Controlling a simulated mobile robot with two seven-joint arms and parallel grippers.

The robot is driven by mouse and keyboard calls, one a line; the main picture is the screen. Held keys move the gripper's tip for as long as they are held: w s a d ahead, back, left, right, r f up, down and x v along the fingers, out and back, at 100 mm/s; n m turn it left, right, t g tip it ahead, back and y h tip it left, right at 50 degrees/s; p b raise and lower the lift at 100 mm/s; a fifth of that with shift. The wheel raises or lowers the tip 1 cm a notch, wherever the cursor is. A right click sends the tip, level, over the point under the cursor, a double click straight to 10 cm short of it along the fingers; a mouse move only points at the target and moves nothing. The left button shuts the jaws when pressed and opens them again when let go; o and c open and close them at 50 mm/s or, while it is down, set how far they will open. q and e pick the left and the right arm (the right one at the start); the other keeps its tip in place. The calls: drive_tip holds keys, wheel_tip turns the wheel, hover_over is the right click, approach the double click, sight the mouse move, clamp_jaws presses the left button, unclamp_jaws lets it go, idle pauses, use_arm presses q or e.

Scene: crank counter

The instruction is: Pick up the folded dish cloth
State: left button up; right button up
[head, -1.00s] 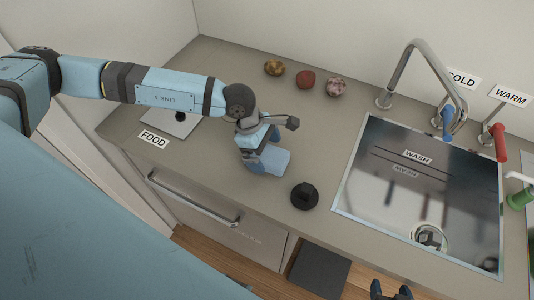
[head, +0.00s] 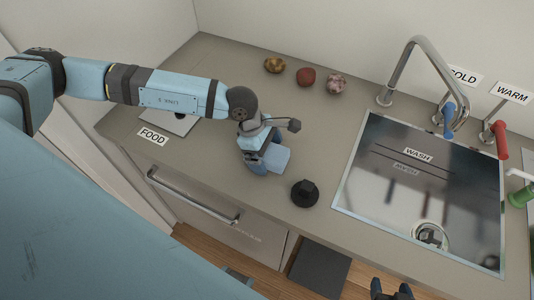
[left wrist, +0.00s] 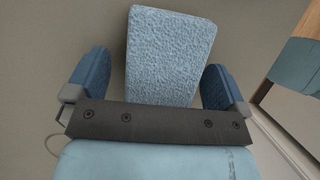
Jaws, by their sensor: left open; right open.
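The folded dish cloth (head: 277,159) is a light blue block lying on the counter near its middle, partly hidden by my left gripper in the head view. In the left wrist view the cloth (left wrist: 170,50) has a rough, towel-like surface and lies between the two dark blue fingers. My left gripper (head: 267,151) is open, over the near part of the cloth, with one finger on each side. In the wrist view, gaps show between the fingers and the cloth. My right gripper (head: 391,291) is open and empty at the bottom edge of the head view.
A black knob-like object (head: 305,193) stands right of the cloth. Several round items, one of them red (head: 306,77), lie at the back. The sink (head: 415,185) with its tall faucet (head: 405,65) is to the right. A FOOD label (head: 153,137) lies at the left.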

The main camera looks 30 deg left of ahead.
use_arm(q)
drive_tip(key=c, duration=1)
drive_tip(key=shift+r+p, duration=0.35)
drive_tip(key=shift+p, duration=0.2)
drive_tip(key=shift+r, duration=0.35)
wheel_tip(320, 180, up, 19)
drive_tip(key=b, duration=0.2)
